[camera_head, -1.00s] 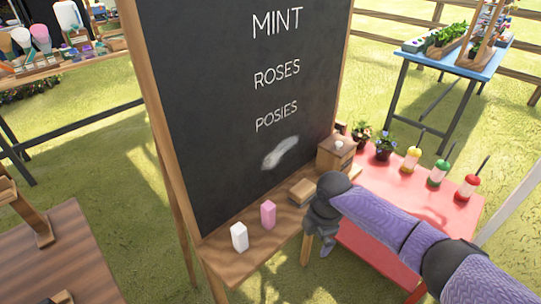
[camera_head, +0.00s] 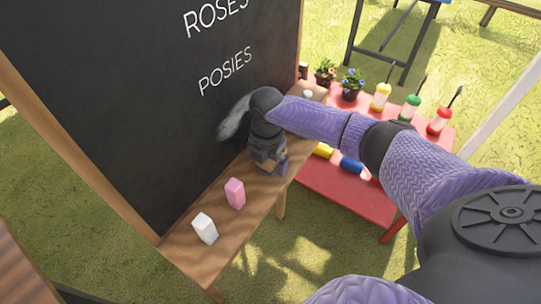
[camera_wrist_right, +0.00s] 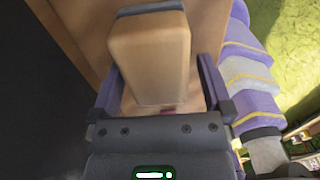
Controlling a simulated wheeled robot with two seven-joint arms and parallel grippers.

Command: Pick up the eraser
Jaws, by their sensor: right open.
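The eraser (camera_wrist_right: 150,60) is a tan wooden block with a dark strip at its far end. In the right wrist view it lies between the two purple fingers of my right gripper (camera_wrist_right: 160,75), with a narrow gap on each side. The gripper is open around it. In the head view my right gripper (camera_head: 268,158) is low over the ledge of the chalkboard and hides most or all of the eraser. My left gripper is not in view.
The wooden ledge (camera_head: 190,262) carries a pink block (camera_head: 235,193) and a white block (camera_head: 205,228) left of my gripper. The chalkboard (camera_head: 150,130) rises directly behind. A red table (camera_head: 352,195) with bottles and potted flowers stands at the right.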

